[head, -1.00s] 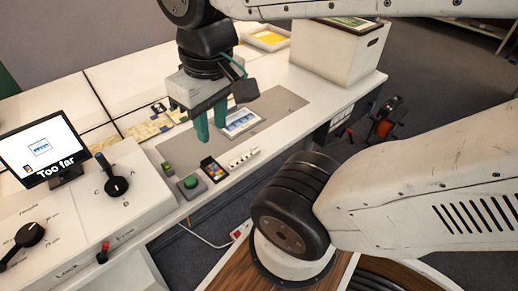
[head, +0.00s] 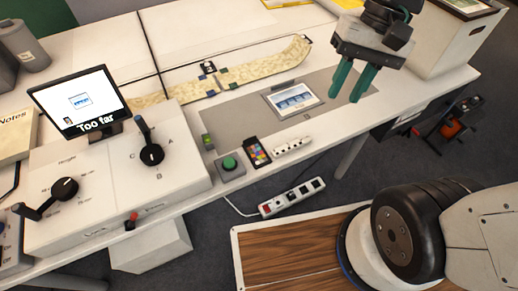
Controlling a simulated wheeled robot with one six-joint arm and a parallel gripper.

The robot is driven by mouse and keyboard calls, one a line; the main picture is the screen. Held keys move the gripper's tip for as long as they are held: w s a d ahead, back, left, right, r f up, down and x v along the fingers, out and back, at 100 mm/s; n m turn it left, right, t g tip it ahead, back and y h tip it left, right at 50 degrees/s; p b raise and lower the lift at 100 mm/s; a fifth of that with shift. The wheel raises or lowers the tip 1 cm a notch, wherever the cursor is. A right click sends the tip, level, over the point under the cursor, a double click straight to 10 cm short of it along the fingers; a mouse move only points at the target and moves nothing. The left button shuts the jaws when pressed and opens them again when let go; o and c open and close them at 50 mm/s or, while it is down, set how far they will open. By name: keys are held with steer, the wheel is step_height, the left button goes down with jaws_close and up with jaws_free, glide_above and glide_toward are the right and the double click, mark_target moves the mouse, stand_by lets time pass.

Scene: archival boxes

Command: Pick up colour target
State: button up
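The colour target (head: 257,151) is a small dark card with several coloured patches. It lies on the white desk near its front edge, between the green button box and a white strip with dark marks. My gripper (head: 349,87) has two green fingers pointing down, with a gap between them and nothing visible in it. It is above the right part of the grey mat, up and to the right of the colour target and apart from it.
A framed picture (head: 293,98) lies on the grey mat (head: 235,122). The green button box (head: 229,165) is just left of the target, the white strip (head: 292,146) just right. A control box with levers (head: 110,180) and a monitor reading "Too far" (head: 79,99) stand left. A white box (head: 455,40) stands right.

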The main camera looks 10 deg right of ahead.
steer(key=w+a+f+m+g+y, duration=0.3)
steer(key=w+a+f+m+y, duration=0.2)
steer(key=w+f, duration=0.45)
steer(key=m+y, duration=0.5)
steer(key=m, duration=0.2)
glide_toward(254, 137)
steer(key=shift+s+a+r+t, duration=0.15)
steer(key=shift+s+a+t, duration=0.15)
steer(key=shift+s+a, duration=0.55)
steer(key=shift+a+f, duration=0.15)
steer(key=shift+f, duration=0.15)
steer(key=shift+a+f, duration=0.25)
steer(key=shift+a, duration=0.05)
steer(key=x, duration=0.7)
steer(key=shift+w, duration=0.35)
jaws_close()
